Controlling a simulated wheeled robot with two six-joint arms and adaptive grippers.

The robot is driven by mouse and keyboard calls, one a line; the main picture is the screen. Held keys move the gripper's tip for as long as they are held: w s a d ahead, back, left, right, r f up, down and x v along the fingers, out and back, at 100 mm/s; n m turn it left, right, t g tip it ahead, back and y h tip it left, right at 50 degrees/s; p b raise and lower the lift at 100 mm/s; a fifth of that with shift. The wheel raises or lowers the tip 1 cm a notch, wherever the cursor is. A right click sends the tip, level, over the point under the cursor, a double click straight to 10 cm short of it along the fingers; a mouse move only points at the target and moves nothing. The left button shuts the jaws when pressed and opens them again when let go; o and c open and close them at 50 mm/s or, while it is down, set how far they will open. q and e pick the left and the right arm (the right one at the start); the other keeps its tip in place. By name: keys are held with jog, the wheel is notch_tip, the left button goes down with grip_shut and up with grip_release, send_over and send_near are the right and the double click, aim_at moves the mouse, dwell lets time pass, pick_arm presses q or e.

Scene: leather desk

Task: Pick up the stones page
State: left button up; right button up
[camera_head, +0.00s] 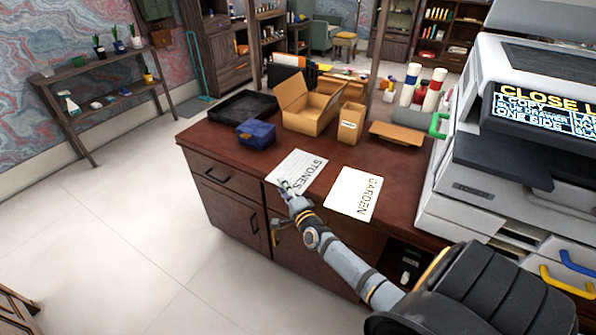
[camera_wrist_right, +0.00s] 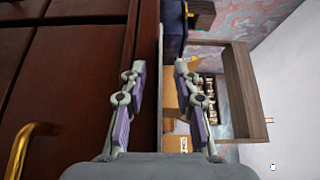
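The stones page (camera_head: 304,170), a pale sheet marked "STONES", lies flat near the front edge of the desk, and its near end appears to stick out past that edge. My right gripper (camera_head: 284,187) is at this near end. In the right wrist view, the page shows edge-on as a thin pale strip (camera_wrist_right: 160,85) between my two fingers. The fingers stand apart on either side of it with gaps visible, so the gripper is open. My left gripper is not in view.
A "GARDEN" page (camera_head: 354,193) lies to the right of the stones page. Behind them are a blue box (camera_head: 257,134), a black tray (camera_head: 243,107), an open cardboard box (camera_head: 308,115) and a small carton (camera_head: 351,124). A large copier (camera_head: 480,190) stands at right.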

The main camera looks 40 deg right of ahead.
grip_shut()
notch_tip(320, 180, up, 10)
jog(key=p, duration=0.8)
